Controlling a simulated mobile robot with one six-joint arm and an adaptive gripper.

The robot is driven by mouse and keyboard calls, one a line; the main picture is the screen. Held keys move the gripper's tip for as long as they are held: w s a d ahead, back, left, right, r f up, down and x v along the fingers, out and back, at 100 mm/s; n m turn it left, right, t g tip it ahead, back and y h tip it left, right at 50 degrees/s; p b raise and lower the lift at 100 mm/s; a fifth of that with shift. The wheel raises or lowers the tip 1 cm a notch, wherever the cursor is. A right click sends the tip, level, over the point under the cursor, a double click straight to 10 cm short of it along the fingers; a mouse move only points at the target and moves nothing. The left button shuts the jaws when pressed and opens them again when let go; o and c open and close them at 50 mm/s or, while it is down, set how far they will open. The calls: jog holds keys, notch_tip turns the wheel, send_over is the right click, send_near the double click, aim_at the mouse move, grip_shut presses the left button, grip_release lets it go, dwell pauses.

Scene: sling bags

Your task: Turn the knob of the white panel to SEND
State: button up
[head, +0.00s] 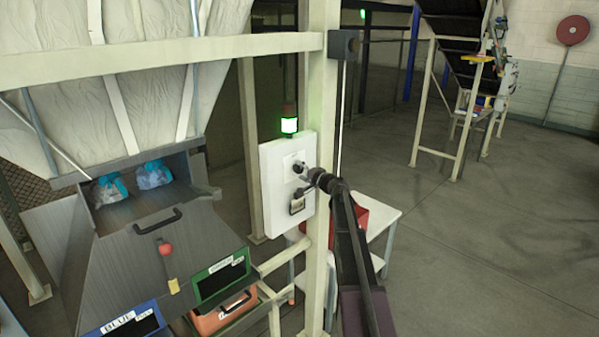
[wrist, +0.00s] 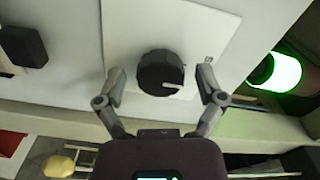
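The white panel (head: 272,183) is mounted on a cream post, and my gripper (head: 303,168) is at its upper part. In the wrist view, the black round knob (wrist: 160,73) sits on a pale plate (wrist: 205,30) on the panel. A light pointer mark on the knob points to the right in that view. My gripper (wrist: 161,82) is open, with one finger on each side of the knob and a visible gap on both sides. A small mark is on the plate to the right of the knob; I cannot read it.
A lit green lamp (head: 289,125) stands on top of the panel. A black block (wrist: 24,46) sticks out from the panel to the left in the wrist view. A cream post (head: 321,110) stands close beside my arm. A white table (head: 385,213) with a red bin (head: 352,217) is behind.

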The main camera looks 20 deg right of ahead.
dwell(0.4)
jog(key=v, duration=1.2)
dwell(0.5)
jog(key=s+a+f+n+g+b, duration=0.25)
jog(key=a+f, duration=0.25)
jog(key=a, duration=0.3)
jog(key=s+a+f+n+g+y+b, duration=0.1)
jog(key=s+a+f+n+g, duration=0.1)
jog(key=s+a+f+g, duration=0.5)
jog(key=s+a+f+n+g+b, duration=0.1)
jog(key=a+f+n, duration=0.25)
jog(key=a, duration=0.65)
jog(key=s+a+f+n+g+h+b, duration=0.1)
jog(key=s+a+f+g+h+b, duration=0.1)
jog(key=s+f, duration=0.4)
jog(key=s+a+f+n+g+h+b, duration=0.1)
jog(key=s+a+f+g+h, duration=0.3)
jog(key=s, duration=0.9)
jog(key=shift+a+f+n+h+b, duration=0.4)
jog(key=shift+f+h+b, duration=0.25)
jog(key=shift+f, duration=0.3)
